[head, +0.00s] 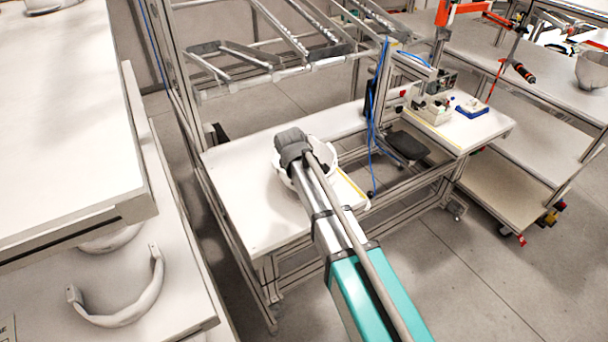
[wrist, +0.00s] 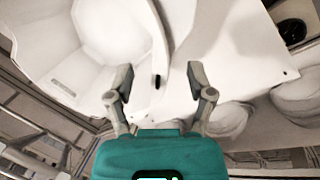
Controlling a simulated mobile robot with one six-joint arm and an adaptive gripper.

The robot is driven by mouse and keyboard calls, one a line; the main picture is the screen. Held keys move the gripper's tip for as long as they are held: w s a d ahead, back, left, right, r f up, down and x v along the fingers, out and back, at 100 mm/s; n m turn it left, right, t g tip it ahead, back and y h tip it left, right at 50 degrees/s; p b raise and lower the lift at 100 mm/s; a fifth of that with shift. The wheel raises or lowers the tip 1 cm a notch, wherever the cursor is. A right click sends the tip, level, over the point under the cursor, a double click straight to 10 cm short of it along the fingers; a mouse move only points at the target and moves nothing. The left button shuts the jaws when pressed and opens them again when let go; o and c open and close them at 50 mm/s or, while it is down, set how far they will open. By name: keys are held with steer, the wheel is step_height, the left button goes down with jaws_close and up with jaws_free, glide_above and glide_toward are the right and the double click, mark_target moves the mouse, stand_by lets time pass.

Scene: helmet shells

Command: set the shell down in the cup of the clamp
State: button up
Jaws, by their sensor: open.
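The white helmet shell (head: 328,170) is on the work table in the head view, partly hidden by my arm and the dark grey end of my gripper (head: 291,146). In the wrist view the hollow shell (wrist: 105,35) fills the upper left. Its curved rim, with a small dark slot, lies between the two fingers of my gripper (wrist: 157,78). The fingers are open, one on each side of the rim, with visible gaps. I cannot make out the clamp or its cup; they may be hidden under the shell.
The white work table (head: 235,200) is mostly bare around the shell. A metal frame rack (head: 270,55) rises behind it. Small fixtures (head: 432,108) stand on a side table at right. Curved white parts (head: 125,305) lie on a shelf at left.

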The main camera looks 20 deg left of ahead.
steer(key=shift+f, duration=0.2)
steer(key=shift+b+x, duration=2.4)
steer(key=shift+b, duration=0.15)
steer(key=shift+s, duration=0.1)
steer(key=shift+c, duration=0.2)
jaws_close()
